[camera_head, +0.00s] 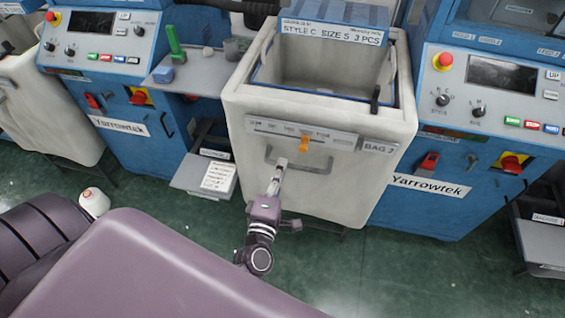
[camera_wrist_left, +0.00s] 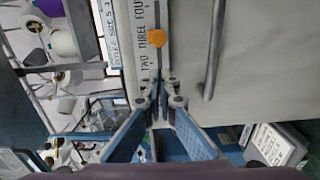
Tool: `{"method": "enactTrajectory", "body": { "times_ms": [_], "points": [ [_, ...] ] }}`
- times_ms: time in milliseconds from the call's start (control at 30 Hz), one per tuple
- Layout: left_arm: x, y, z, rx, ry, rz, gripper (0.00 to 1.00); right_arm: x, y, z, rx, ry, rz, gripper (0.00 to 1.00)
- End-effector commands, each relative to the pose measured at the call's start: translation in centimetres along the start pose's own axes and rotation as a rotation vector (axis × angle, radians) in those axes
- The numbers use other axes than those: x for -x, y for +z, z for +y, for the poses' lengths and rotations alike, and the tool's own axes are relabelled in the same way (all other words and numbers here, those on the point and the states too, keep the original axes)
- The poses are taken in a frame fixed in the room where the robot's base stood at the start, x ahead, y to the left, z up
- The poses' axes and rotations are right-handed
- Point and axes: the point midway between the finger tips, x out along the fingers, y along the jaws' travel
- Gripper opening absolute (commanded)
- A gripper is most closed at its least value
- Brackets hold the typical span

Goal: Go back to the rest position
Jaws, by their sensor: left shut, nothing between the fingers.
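My left gripper (camera_head: 280,163) is shut and empty in front of the cream bin (camera_head: 240,104) marked BAG 2. In the head view its tip overlaps the bin's grey bar handle (camera_head: 312,168); I cannot tell whether they touch. An orange slider knob (camera_head: 304,143) sits on the label strip above and to the right of the tip. In the left wrist view, the gripper's fingers (camera_wrist_left: 159,92) come together just below the orange knob (camera_wrist_left: 156,38), and the handle (camera_wrist_left: 214,48) lies to their right. My right gripper is not in view.
Blue Yarrowtek machines (camera_head: 420,185) flank the bin. A small shelf (camera_head: 190,82) with a green item (camera_head: 175,45) stands at its left. A low grey tray (camera_head: 190,176) with a paper note lies at the lower left. The green floor (camera_head: 400,270) before the bin is open.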

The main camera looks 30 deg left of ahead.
Motion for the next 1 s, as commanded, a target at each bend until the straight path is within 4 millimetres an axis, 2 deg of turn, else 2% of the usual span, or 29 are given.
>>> {"method": "enactTrajectory", "body": {
  "times_ms": [400,467,533,567,667,700,767,800,867,900,1000],
  "points": [
    [0.0,0.0,-0.1,-0.004,-0.003,-0.002,0.00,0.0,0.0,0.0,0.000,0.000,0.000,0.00],
    [0.1,0.3,-0.8,-0.024,-0.015,-0.012,0.00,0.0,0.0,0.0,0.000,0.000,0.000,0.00],
    [0.4,1.0,-2.7,-0.080,-0.047,-0.042,0.00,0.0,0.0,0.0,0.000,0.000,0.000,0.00],
    [0.6,1.4,-3.9,-0.117,-0.068,-0.062,0.00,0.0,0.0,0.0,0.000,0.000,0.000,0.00],
    [2.1,3.0,-9.6,-0.286,-0.163,-0.160,0.00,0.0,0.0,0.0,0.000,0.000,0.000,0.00],
    [3.1,3.6,-12.4,-0.368,-0.209,-0.211,0.00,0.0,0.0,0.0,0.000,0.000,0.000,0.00],
    [4.9,4.3,-16.6,-0.493,-0.276,-0.293,0.00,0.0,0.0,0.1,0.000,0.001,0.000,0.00],
    [6.3,4.6,-19.3,-0.574,-0.320,-0.350,0.00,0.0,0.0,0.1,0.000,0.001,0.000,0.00],
    [8.7,4.8,-23.3,-0.692,-0.384,-0.439,0.00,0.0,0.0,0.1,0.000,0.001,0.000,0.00],
    [10.4,4.7,-25.9,-0.767,-0.427,-0.499,0.00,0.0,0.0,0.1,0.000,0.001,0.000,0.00],
    [15.2,3.7,-31.9,-0.948,-0.527,-0.657,0.00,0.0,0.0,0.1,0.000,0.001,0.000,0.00]
  ]
}}
